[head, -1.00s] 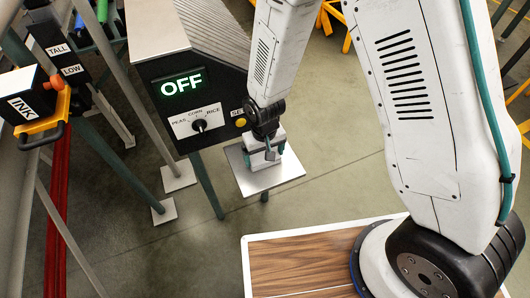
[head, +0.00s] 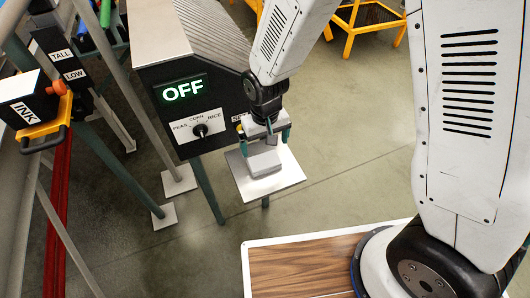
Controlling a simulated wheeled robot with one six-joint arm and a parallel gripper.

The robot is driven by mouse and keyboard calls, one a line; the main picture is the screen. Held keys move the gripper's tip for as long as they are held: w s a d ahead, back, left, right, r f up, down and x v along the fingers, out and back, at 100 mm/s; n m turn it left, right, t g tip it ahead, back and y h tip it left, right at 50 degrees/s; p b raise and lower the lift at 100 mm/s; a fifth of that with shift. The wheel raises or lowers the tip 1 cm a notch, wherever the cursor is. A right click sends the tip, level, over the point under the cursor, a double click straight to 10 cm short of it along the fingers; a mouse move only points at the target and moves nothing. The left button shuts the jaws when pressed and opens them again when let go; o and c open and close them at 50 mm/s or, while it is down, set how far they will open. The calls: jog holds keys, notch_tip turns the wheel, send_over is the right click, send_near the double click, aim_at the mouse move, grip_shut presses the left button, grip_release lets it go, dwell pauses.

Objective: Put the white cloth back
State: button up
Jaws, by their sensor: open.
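A pale, folded block that looks like the white cloth (head: 265,164) lies on a small white square plate (head: 287,174) beside the control box. My gripper (head: 266,143), with teal fingertips, is just above and behind the cloth in the head view. Its fingers are spread apart and hold nothing. I cannot tell exactly how large the gap between the fingers and the cloth is.
The control box (head: 222,130) with a lit OFF sign (head: 184,88) and a dial (head: 200,130) stands close left of my gripper. An INK unit (head: 28,108) is at far left. A yellow stand (head: 362,20) is at the back. Open floor lies right of the plate.

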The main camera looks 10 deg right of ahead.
jog(key=s+d+r+m, duration=0.1)
jog(key=s+d+r, duration=0.2)
jog(key=d+r, duration=0.5)
jog(key=s+d+r+m, duration=0.15)
jog(key=d+r, duration=0.25)
jog(key=r, duration=0.9)
jog(key=s+d+r, duration=0.4)
jog(key=s, duration=0.3)
jog(key=s+d+r+t, duration=0.1)
jog(key=s+d+r, duration=0.2)
jog(key=s, duration=0.4)
jog(key=shift+s+d+r+m, duration=0.3)
jog(key=shift+d+r+m, duration=0.1)
jog(key=shift+d, duration=0.45)
